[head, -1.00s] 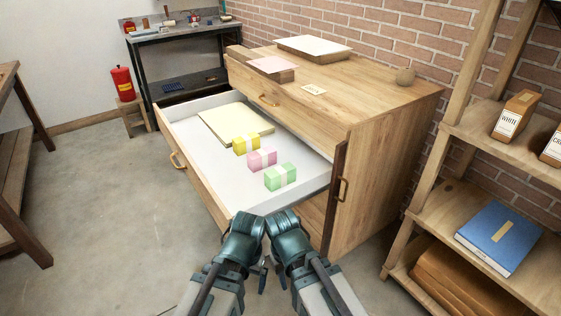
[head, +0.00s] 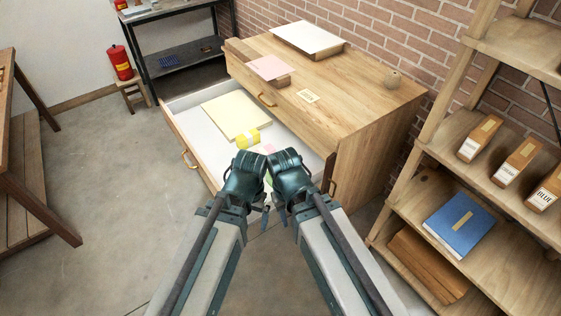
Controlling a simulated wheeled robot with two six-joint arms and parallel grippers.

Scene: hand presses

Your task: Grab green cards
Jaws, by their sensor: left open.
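The green cards (head: 268,184) are almost wholly hidden behind my grippers; only a pale green sliver shows in the gap between them. They lie in the open drawer (head: 186,112) of the wooden cabinet. A pink card bundle (head: 267,148) just shows beyond the grippers, and a yellow bundle (head: 247,139) lies behind it. My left gripper (head: 246,172) is open, in front of the drawer's near end. My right gripper (head: 288,170) is close beside it; its fingers are hidden. I cannot tell whether either touches the cards.
Pale yellow paper (head: 236,114) lies at the drawer's back. The cabinet (head: 345,95) top holds a pink pad, a white sheet and a small round object. A shelf (head: 455,165) with boxes and a blue book (head: 460,222) stands at right. Open floor (head: 110,190) lies at left.

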